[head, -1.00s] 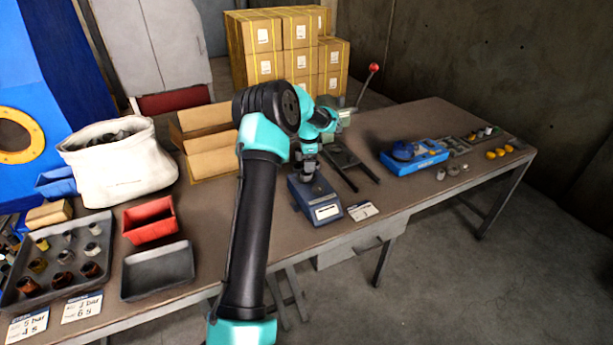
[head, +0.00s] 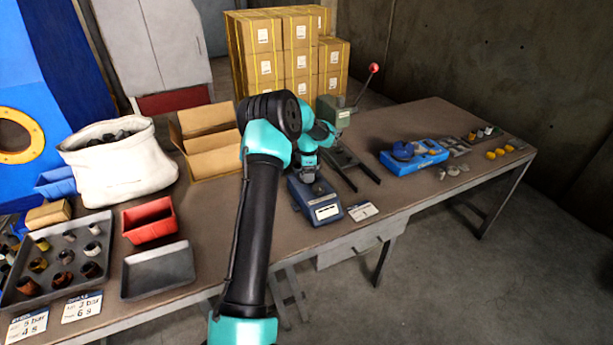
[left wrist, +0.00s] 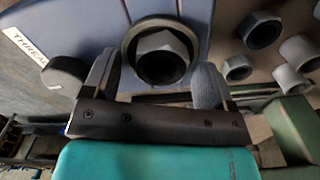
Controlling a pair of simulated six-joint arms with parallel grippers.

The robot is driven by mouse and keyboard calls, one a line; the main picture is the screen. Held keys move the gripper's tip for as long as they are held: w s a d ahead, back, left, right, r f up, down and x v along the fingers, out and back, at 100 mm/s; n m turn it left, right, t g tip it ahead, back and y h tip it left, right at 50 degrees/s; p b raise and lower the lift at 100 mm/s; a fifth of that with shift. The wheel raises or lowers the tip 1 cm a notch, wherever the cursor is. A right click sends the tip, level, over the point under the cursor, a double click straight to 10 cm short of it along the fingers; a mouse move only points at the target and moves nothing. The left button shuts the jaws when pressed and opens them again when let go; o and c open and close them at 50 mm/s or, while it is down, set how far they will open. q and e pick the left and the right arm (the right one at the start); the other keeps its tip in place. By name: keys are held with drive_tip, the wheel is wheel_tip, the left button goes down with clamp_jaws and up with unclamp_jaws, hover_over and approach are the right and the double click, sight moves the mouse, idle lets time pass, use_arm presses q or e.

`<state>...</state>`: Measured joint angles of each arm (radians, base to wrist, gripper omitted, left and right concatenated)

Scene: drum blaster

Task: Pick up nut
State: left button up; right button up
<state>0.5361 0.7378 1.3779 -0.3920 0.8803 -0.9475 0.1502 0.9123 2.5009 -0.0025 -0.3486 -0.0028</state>
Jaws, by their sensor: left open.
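A grey hex nut (left wrist: 162,58) with a dark hole sits inside a round ring (left wrist: 128,42) on a blue-grey surface (left wrist: 95,22) in the left wrist view. My left gripper (left wrist: 155,82) is open, with one finger on either side of the nut in the picture. I cannot tell the gap between the fingers and the nut. In the head view, my left gripper (head: 307,172) is small and partly hidden, over or beside the dark blue device (head: 327,212). More grey nuts (left wrist: 262,30) lie at the right in the wrist view.
A green press (head: 333,110) with a red-knobbed lever stands behind my wrist. A blue fixture (head: 430,150) and small parts lie farther right. The table's front right is mostly clear.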

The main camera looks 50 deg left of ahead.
use_arm(q)
drive_tip(key=shift+c, duration=0.2)
drive_tip(key=c, duration=1.2)
drive_tip(key=shift+r, duration=0.1)
drive_tip(key=shift+r, duration=1.5)
drive_tip(key=shift+s+d+r, duration=0.15)
drive_tip(key=shift+r, duration=0.1)
drive_tip(key=s+d, duration=0.3)
drive_tip(key=d, duration=0.1)
drive_tip(key=s+d+r, duration=0.1)
drive_tip(key=s+d, duration=0.2)
drive_tip(key=s, duration=0.1)
drive_tip(key=s+d, duration=0.3)
drive_tip(key=d, duration=0.1)
drive_tip(key=shift+s+d+r, duration=0.15)
drive_tip(key=shift+d, duration=0.2)
